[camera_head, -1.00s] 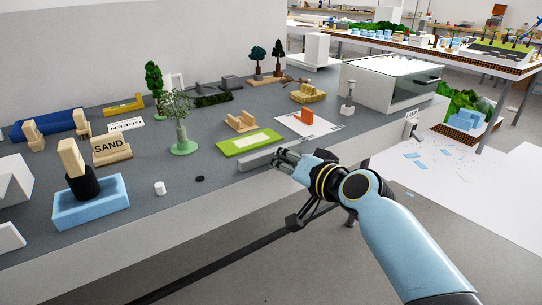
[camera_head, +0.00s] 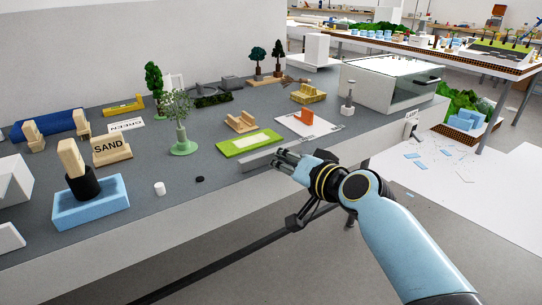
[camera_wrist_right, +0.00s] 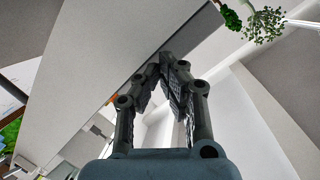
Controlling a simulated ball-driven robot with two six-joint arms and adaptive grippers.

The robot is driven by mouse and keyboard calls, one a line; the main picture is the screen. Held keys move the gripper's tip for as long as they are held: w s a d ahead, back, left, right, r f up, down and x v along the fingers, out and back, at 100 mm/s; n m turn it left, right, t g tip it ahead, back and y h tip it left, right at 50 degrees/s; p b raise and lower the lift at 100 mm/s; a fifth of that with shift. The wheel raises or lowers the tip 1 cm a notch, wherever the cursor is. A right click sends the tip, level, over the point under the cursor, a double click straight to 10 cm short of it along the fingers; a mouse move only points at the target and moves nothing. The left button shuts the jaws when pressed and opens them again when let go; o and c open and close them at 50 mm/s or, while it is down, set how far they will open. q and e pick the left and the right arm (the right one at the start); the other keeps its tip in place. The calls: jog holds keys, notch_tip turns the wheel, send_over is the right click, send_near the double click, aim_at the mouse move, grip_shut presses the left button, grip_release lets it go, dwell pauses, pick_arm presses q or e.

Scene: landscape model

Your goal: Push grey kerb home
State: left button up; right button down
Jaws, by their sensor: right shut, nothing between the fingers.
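The grey kerb (camera_head: 256,162) is a long, low grey bar near the front edge of the grey table, just in front of the green board (camera_head: 249,143). Its right part is hidden behind my right gripper (camera_head: 277,157), which is at the table's front edge with its fingers pointing left and inward. I cannot tell whether fingers and kerb touch. In the right wrist view the fingers of the right gripper (camera_wrist_right: 166,62) come together and hold nothing. I cannot pick out the kerb for certain there. My left gripper is not in view.
An orange block (camera_head: 307,116) on a white sheet and a wooden cradle (camera_head: 241,122) lie behind. A white cylinder (camera_head: 160,188) and a black disc (camera_head: 200,179) lie to the left, near a blue tray (camera_head: 115,203). A glass-fronted white box (camera_head: 391,84) stands at the right.

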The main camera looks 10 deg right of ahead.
aim_at(272, 151)
jog(key=shift+w+a, duration=0.1)
jog(key=shift+w, duration=0.15)
jog(key=shift+w+a+b, duration=0.3)
jog(key=shift+w, duration=0.55)
jog(key=shift+w+a+b, duration=0.25)
jog(key=shift+w+a, duration=0.1)
jog(key=shift+w, duration=0.55)
jog(key=shift+w+a+b, duration=0.3)
jog(key=shift+w, duration=0.55)
jog(key=shift+s+d+p, duration=0.25)
jog(key=shift+s, duration=0.45)
jog(key=shift+s+d+p, duration=0.25)
jog(key=shift+s, duration=0.4)
jog(key=s, duration=0.1)
jog(key=s+d, duration=0.1)
jog(key=s, duration=0.1)
jog(key=s+p, duration=0.1)
jog(key=s, duration=0.1)
jog(key=shift+d, duration=0.4)
